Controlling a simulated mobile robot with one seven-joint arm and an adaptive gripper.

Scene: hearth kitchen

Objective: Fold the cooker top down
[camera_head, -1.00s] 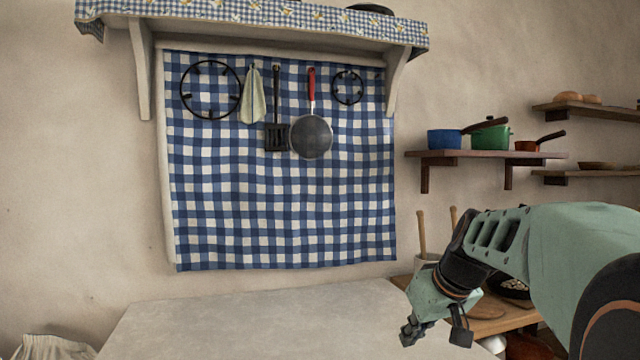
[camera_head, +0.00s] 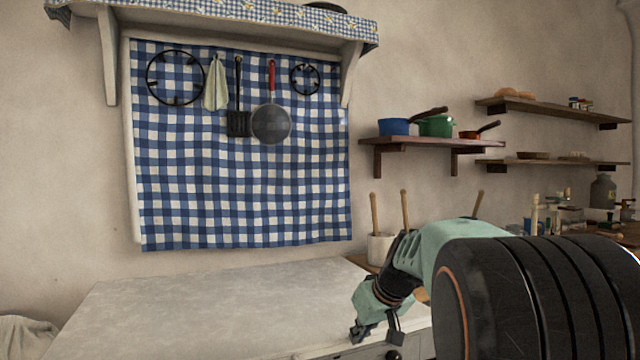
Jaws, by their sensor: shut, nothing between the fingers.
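The cooker top (camera_head: 210,305) is a pale grey, worn slab at the bottom of the head view. It lies flat and level, and no burners show on it. Part of the cooker's front (camera_head: 360,353) shows below its right front edge, with a dark knob (camera_head: 393,354). My gripper (camera_head: 376,333) points down by the right front edge of the top. It is shut and empty. I cannot tell whether it touches the edge. My arm hides what lies to the right of the cooker.
A blue-checked cloth (camera_head: 240,190) hangs on the wall behind, with utensils on it, under a shelf (camera_head: 230,32). A pale crock (camera_head: 381,248) with wooden handles stands behind my arm. Wall shelves (camera_head: 430,143) hold pots at right. The space above the top is clear.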

